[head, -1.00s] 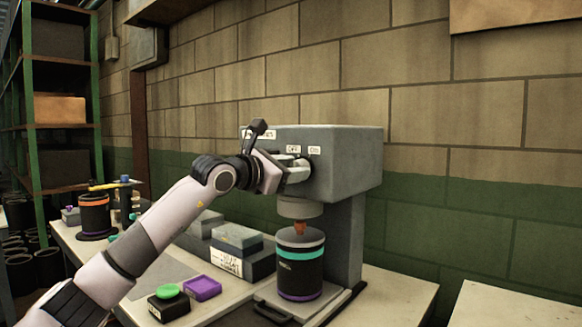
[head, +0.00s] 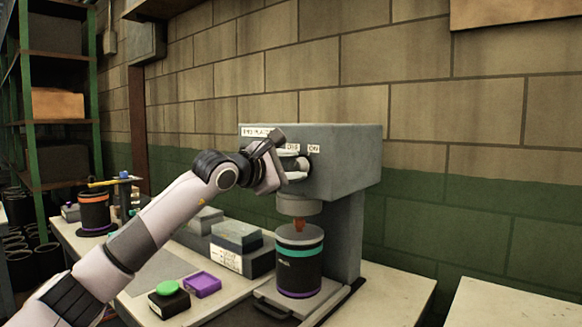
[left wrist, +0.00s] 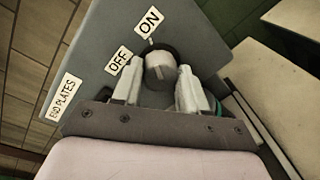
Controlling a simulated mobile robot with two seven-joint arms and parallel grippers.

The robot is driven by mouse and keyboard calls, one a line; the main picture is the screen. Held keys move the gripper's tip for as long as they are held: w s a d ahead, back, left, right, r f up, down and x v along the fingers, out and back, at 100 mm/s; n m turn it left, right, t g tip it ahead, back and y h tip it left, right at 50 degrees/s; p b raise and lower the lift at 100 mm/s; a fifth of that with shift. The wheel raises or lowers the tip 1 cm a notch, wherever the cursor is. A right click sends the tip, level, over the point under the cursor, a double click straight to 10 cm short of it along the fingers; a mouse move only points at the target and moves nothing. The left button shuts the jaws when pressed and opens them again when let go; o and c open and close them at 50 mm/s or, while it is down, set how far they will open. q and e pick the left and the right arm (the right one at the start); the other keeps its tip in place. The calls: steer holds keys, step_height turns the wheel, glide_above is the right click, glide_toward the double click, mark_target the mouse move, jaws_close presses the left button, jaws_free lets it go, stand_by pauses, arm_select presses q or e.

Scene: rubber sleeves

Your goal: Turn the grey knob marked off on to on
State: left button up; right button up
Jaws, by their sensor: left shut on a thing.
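The grey knob (left wrist: 160,66) sits on the machine's front panel, between my left fingertips in the left wrist view. A pale line on its face runs roughly up and down there, nearer the ON label (left wrist: 150,20) than the OFF label (left wrist: 118,62). My left gripper (left wrist: 161,88) is shut on the knob. In the head view my left gripper (head: 300,168) is at the panel's front, just below the labels, and hides most of the knob. The grey machine (head: 345,160) stands on the bench. My right gripper is not in view.
A black canister (head: 299,265) with teal and purple bands stands under the machine's head. A green button box (head: 168,300), a purple tray (head: 203,287) and grey blocks (head: 236,240) lie left of it. Another banded canister (head: 94,212) stands farther left.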

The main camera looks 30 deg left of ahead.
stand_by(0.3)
arm_select(q)
steer(key=o, duration=1.1)
steer(key=shift+c, duration=0.2)
steer(key=shift+s+b, duration=0.3)
steer(key=shift+s, duration=0.3)
steer(key=s+b, duration=0.1)
steer(key=s, duration=0.5)
steer(key=shift+a+r+b, duration=0.3)
steer(key=shift+a+b, duration=0.05)
steer(key=shift+a, duration=0.05)
